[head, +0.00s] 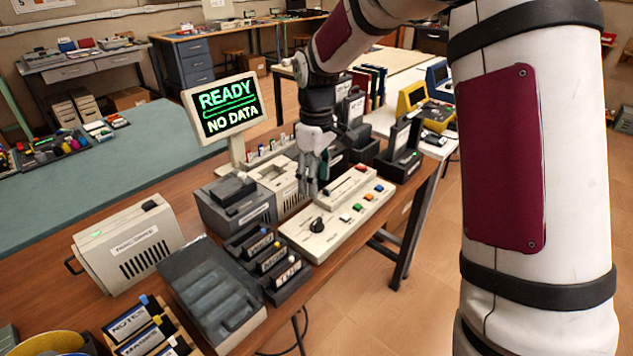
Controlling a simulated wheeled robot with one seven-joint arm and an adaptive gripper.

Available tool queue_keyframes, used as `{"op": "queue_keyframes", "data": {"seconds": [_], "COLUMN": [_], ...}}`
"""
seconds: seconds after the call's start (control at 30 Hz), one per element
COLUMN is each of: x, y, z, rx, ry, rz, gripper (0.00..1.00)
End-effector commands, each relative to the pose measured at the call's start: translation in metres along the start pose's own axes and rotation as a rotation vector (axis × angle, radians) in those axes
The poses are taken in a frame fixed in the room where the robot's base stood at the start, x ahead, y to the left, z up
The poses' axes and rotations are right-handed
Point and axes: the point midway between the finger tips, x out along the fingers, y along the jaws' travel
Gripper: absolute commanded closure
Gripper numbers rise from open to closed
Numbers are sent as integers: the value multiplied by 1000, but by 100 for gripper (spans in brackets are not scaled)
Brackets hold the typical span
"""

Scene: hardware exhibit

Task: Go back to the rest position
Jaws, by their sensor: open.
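My gripper (313,178) points down above the wooden bench, over the back edge of a cream control panel (318,236) with coloured buttons and a black knob. Its fingers are apart and I see nothing held between them. My white arm with dark red panels reaches in from the right and covers part of the scene behind it. Whether the fingertips touch the panel or the grey device behind cannot be told.
A monitor (226,106) reading "READY NO DATA" stands behind. A drive box (130,243), a cartridge rack (270,262) and a grey tray (212,290) crowd the bench (190,218). Black units (401,150) stand right of my gripper. Open floor (425,285) lies right of the bench.

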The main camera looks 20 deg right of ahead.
Motion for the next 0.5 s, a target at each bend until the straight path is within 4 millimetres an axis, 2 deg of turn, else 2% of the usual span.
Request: {"op": "queue_keyframes", "data": {"seconds": [0.3,0.37,0.5], "x": [-2,-9,-42], "y": [-1,-4,-20], "z": [1,4,24], "rx": [3,12,64], "ry": [1,3,14], "rz": [3,11,49], "gripper": [50,50,50]}}
